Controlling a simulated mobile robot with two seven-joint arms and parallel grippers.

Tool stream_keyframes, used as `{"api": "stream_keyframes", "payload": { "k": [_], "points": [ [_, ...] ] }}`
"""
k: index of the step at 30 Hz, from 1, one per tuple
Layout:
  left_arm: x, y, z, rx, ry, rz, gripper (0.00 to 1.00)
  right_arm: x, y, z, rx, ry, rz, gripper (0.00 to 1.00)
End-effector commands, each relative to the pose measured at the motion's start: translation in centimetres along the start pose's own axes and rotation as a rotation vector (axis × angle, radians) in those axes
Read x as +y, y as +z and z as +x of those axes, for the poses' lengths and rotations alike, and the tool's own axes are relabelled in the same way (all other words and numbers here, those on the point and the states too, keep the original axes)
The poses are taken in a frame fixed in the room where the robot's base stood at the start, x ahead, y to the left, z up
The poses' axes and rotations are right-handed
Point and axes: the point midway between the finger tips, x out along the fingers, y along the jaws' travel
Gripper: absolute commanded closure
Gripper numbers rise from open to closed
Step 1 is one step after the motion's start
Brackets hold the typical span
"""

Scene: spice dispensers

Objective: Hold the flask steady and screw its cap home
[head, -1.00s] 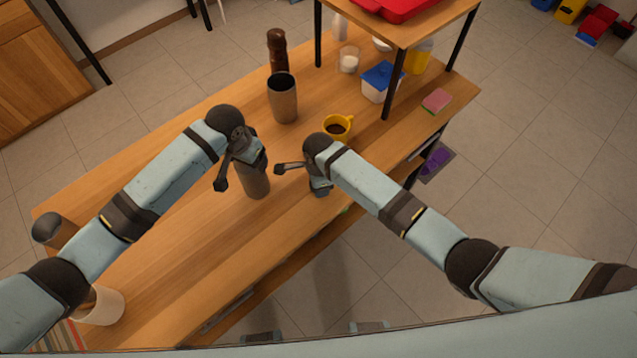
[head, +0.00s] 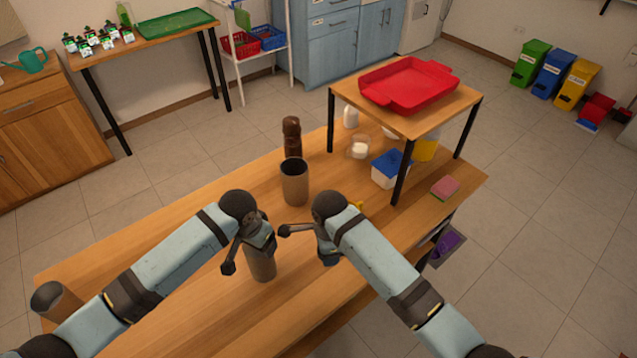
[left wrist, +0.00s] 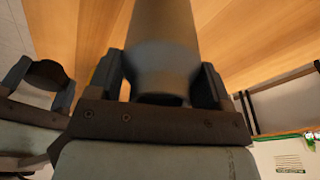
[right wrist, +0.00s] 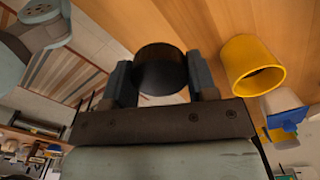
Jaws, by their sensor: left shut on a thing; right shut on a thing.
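The flask (head: 261,266) is a grey-brown cylinder on the table, seen below my left gripper. My left gripper (head: 250,256) is shut on it near its top; in the left wrist view the flask body (left wrist: 163,30) sits between both fingers. My right gripper (head: 304,244) is to the right of the flask, apart from it. In the right wrist view it is shut on a dark round cap (right wrist: 160,68). In the head view the cap is hidden by the right hand. The flask's mouth is hidden by the left hand.
An open grey-brown container (head: 294,183) and a dark brown mill (head: 291,137) stand behind the grippers. A blue-lidded box (head: 389,170) stands by a raised shelf with a red tray (head: 408,82).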

Motion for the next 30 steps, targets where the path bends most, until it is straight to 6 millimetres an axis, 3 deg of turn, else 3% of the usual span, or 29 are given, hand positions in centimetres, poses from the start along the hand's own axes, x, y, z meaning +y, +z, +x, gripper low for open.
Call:
{"api": "stream_keyframes", "payload": {
  "k": [6, 7, 10, 20, 30],
  "points": [
    [0.0, 0.0, 0.0, 0.001, 0.000, 0.000, 0.59, 0.0, 0.0, -0.1, 0.000, 0.000, 0.000, 0.69],
    [0.0, 0.0, 0.0, 0.001, 0.000, 0.000, 0.25, 0.0, 0.0, -0.1, 0.000, 0.000, 0.000, 0.69],
    [0.0, 0.0, 0.0, 0.001, 0.000, 0.000, 0.02, 0.0, 0.0, -0.1, 0.000, 0.000, 0.000, 0.69],
    [0.0, -0.1, -0.6, 0.003, 0.000, 0.000, 0.00, 0.0, 0.0, -0.1, 0.000, 0.000, 0.000, 0.69],
    [0.0, -0.2, -7.3, 0.008, 0.000, 0.000, 0.00, 0.1, 0.1, 0.0, 0.000, 0.002, -0.002, 0.69]
  ]
}}
